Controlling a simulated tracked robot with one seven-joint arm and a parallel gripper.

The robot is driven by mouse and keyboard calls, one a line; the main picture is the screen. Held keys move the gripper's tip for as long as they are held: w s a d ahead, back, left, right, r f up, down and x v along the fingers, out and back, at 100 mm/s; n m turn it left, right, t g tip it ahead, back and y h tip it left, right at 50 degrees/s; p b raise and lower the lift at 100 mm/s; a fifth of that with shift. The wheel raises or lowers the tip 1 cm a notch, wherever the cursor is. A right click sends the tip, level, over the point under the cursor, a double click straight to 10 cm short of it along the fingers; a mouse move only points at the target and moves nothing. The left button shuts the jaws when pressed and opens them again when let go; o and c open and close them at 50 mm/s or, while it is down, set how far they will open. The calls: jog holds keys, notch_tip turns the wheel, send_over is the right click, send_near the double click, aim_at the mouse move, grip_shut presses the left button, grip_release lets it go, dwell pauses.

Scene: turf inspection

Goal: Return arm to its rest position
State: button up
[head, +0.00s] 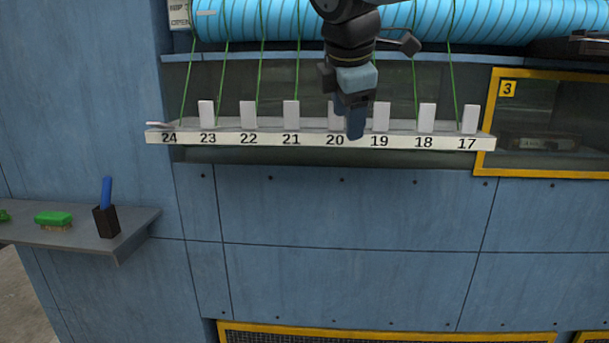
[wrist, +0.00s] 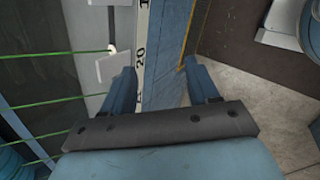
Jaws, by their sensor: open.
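My gripper (head: 352,118) hangs from the top of the head view, in front of the numbered shelf (head: 255,139) near the number 20. It points down, and its blue fingers partly cover a white tag there. In the wrist view my gripper (wrist: 165,82) has its two blue fingers spread wide apart with nothing between them. The shelf edge with the number 20 (wrist: 141,50) runs behind the gap between the fingers. A white tag (wrist: 112,70) stands just left of the left finger. I cannot tell whether the gripper touches the shelf.
White tags (head: 290,114) stand along the shelf, with green cords (head: 260,75) rising to a light-blue ribbed tube (head: 270,20). A yellow-framed window (head: 545,122) is at right. A side ledge (head: 50,237) at left holds a green brush (head: 54,219) and a dark cup (head: 106,221). Blue panels below are clear.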

jog(key=s+d+f+m, duration=0.6)
jog(key=d+f+m, duration=0.2)
jog(key=m, duration=0.2)
jog(key=s+d+f+m+y, duration=0.1)
jog(key=s+d+f+m, duration=0.5)
jog(key=d+f+m, duration=0.2)
jog(key=f+m, duration=0.1)
jog(key=m, duration=0.1)
jog(key=shift+f+m+g, duration=0.2)
jog(key=shift+m+g, duration=0.2)
jog(key=shift+d, duration=0.1)
